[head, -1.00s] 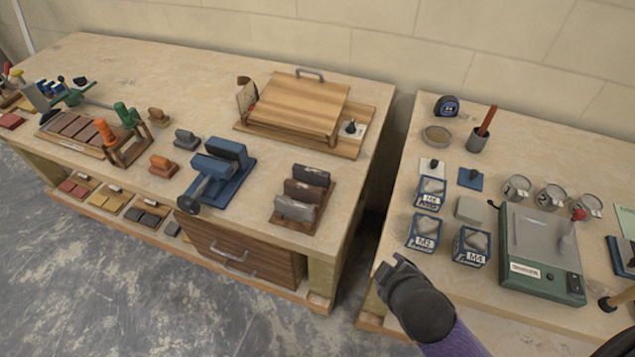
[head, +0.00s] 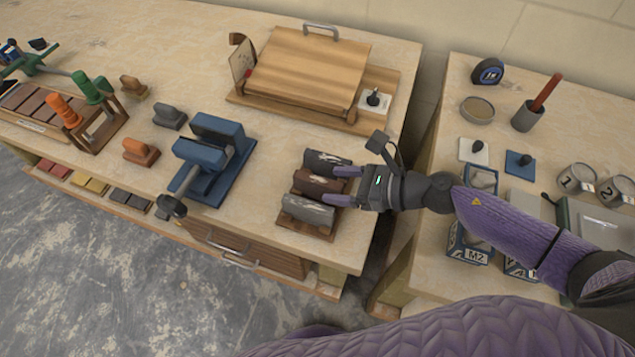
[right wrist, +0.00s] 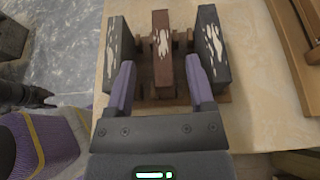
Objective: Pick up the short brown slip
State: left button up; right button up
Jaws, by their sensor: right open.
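The brown slip (head: 317,183), with pale patches on its face, sits in the middle of a small wooden rack (head: 290,224). A light grey slip (head: 308,212) is on its near side and a dark slip (head: 326,160) on its far side. My right gripper (head: 333,185) is open at the rack's right end. In the right wrist view, the brown slip (right wrist: 161,42) lies between the two purple fingers of the gripper (right wrist: 160,63), which reach along its near end. Whether the fingers touch it cannot be told. My left gripper is out of view.
A blue clamp-like tool (head: 210,160) stands left of the rack. A wooden board press (head: 310,75) is behind it. A gap separates this bench from the right bench, which holds tubs (head: 577,178), a tape measure (head: 488,70) and a red-handled tool (head: 545,92).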

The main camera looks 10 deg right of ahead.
aim_at(327, 182)
jog(key=x, duration=0.3)
jog(key=shift+w+a, duration=0.2)
jog(key=shift+w, duration=0.05)
grip_shut()
